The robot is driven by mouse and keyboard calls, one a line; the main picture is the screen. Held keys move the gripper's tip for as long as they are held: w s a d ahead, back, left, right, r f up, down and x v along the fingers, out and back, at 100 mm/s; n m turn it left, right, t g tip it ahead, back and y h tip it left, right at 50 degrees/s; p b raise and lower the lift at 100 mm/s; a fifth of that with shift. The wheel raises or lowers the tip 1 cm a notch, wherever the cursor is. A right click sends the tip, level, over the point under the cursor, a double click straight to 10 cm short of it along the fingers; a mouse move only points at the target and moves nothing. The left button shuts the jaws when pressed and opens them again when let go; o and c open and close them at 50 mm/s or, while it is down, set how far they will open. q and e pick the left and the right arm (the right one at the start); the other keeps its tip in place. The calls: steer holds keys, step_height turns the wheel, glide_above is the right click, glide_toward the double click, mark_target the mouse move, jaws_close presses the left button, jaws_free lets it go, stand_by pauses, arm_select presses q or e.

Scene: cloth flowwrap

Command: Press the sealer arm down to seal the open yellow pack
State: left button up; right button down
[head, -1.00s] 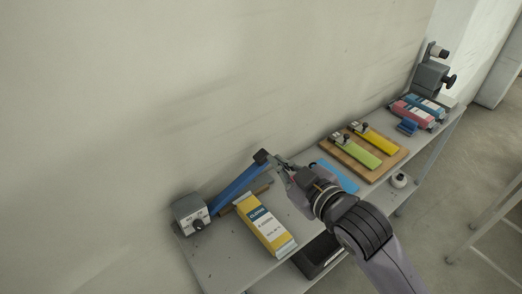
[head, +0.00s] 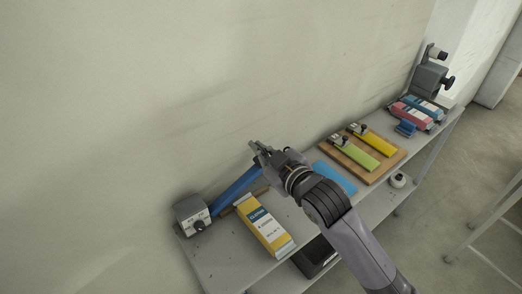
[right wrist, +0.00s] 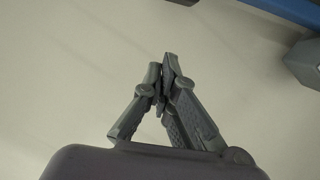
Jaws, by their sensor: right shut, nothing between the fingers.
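The sealer's blue arm (head: 236,187) slants up to the right from its grey box with a dial (head: 191,214), so it is raised. In the right wrist view the blue arm (right wrist: 281,9) crosses the top right corner, with its dark end knob (right wrist: 306,62) at the right edge. The yellow and white pack (head: 264,226) lies on the table in front of the sealer. My right gripper (head: 256,148) is shut and empty at the raised end of the arm and hides that end in the head view. In the right wrist view its fingertips (right wrist: 164,75) meet, apart from the knob. My left gripper is not in view.
A light blue flat piece (head: 337,177) lies right of the pack. Beyond it a wooden board (head: 394,161) holds a green and a yellow strip with clamps. Pink and blue packs (head: 414,112) and a grey machine (head: 430,78) stand at the far end. The wall (head: 150,100) is close behind.

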steer(key=w+f, duration=0.1)
steer(key=f, duration=0.1)
steer(key=w+f+p, duration=0.1)
steer(key=w+f, duration=0.1)
steer(key=shift+d+f, duration=0.1)
stand_by(0.3)
